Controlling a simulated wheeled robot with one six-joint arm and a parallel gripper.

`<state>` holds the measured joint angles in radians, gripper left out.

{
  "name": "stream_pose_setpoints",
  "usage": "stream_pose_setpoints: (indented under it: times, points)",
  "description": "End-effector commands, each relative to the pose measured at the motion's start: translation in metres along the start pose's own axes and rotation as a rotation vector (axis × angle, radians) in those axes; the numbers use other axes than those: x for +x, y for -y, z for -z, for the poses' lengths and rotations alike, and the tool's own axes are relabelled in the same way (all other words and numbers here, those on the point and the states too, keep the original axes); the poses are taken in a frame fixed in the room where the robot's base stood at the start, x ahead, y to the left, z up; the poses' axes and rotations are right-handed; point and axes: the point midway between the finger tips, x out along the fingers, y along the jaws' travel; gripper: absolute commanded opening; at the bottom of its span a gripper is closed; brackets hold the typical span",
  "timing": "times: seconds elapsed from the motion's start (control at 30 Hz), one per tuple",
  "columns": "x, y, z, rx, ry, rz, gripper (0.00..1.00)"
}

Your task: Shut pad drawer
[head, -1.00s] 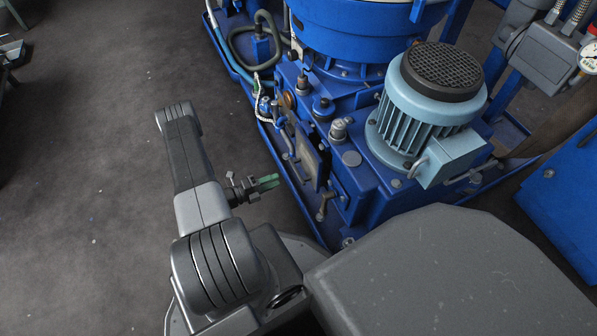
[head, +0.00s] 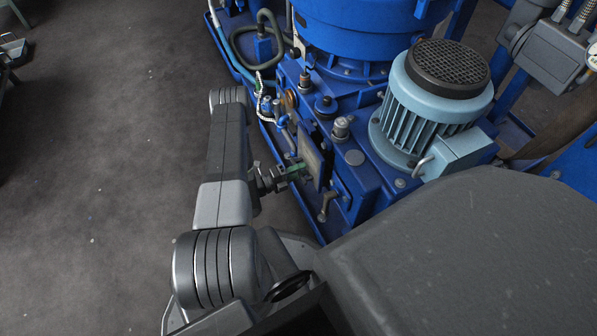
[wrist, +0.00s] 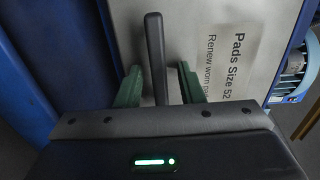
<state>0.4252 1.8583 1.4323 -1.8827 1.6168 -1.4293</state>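The pad drawer shows in the wrist view as a pale grey front (wrist: 200,25) with a printed label (wrist: 232,62) reading "Pads Size 52". A dark bar handle (wrist: 155,45) stands out from it. My gripper (wrist: 160,84) is open, with one green fingertip on each side of the handle and a gap on both sides. In the head view my gripper (head: 297,169) is at the drawer front (head: 312,158) on the near side of the blue skid. How far the drawer stands out is hard to tell; my gripper hides part of it.
A light blue motor (head: 435,100) stands on the blue skid right of the drawer. A small lever (head: 326,207) juts out just below the drawer. Hoses and fittings (head: 262,80) are above left. The grey floor (head: 100,180) to the left is clear.

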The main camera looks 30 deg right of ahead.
Motion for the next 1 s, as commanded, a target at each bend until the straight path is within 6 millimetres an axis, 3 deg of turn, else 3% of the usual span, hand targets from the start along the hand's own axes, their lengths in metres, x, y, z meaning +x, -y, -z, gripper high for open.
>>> stream_pose_setpoints:
  times: [0.13, 0.33, 0.57, 0.83, 1.0]
  points:
    - [0.000, 0.000, 0.000, 0.000, 0.000, 0.000, 0.35]
    - [0.000, 0.000, 0.000, 0.000, -0.001, 0.000, 0.00]
    - [0.002, -0.001, 0.000, 0.001, -0.002, 0.000, 0.00]
    - [0.033, -0.002, 0.000, 0.002, -0.005, 0.000, 0.00]
    - [0.040, -0.001, -0.001, 0.002, -0.002, 0.000, 0.00]
